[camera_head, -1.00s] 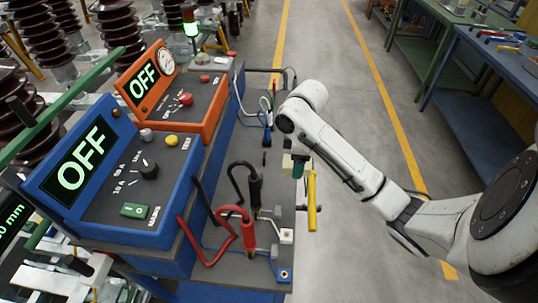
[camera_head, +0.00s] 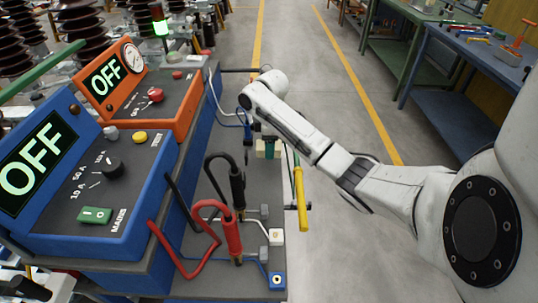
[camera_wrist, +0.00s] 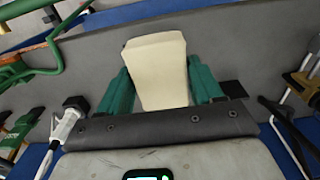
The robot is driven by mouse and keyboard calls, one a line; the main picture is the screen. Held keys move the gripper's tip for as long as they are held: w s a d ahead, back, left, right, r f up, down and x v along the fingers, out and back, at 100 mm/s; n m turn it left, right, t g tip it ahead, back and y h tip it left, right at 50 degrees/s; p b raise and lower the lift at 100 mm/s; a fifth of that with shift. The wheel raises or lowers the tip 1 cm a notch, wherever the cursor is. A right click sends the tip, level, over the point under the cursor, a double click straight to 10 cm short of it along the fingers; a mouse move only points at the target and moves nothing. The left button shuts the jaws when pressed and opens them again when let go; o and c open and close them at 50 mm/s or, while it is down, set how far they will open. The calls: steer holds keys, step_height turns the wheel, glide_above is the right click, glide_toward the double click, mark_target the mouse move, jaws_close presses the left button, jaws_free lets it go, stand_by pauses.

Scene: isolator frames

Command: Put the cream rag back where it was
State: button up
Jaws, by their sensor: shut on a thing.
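The cream rag (camera_wrist: 157,65) is a pale, block-like folded piece. In the wrist view it sits between the green fingers of my gripper (camera_wrist: 158,88), which is shut on it. The head view shows a small cream patch of the rag (camera_head: 260,149) beside the green fingers, at the end of my white arm. My gripper (camera_head: 268,149) is over or beside the far part of the narrow grey bench top (camera_head: 264,192). The head view does not settle whether the rag touches the bench. The wrist view has the grey surface behind the rag.
A blue test set (camera_head: 90,170) and an orange one (camera_head: 140,90), both reading OFF, stand left. Red (camera_head: 231,232) and black (camera_head: 237,187) plugs with looped leads rise from the bench. Open floor (camera_head: 310,60) lies beyond.

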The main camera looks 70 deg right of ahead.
steer(key=shift+w+d+f, duration=0.2)
steer(key=shift+d+f, duration=0.1)
steer(key=shift+f, duration=1.8)
steer(key=o, duration=0.9)
steer(key=shift+o, duration=0.2)
step_height(320, 180, up, 12)
steer(key=shift+r+p, duration=0.1)
steer(key=shift+p, duration=0.3)
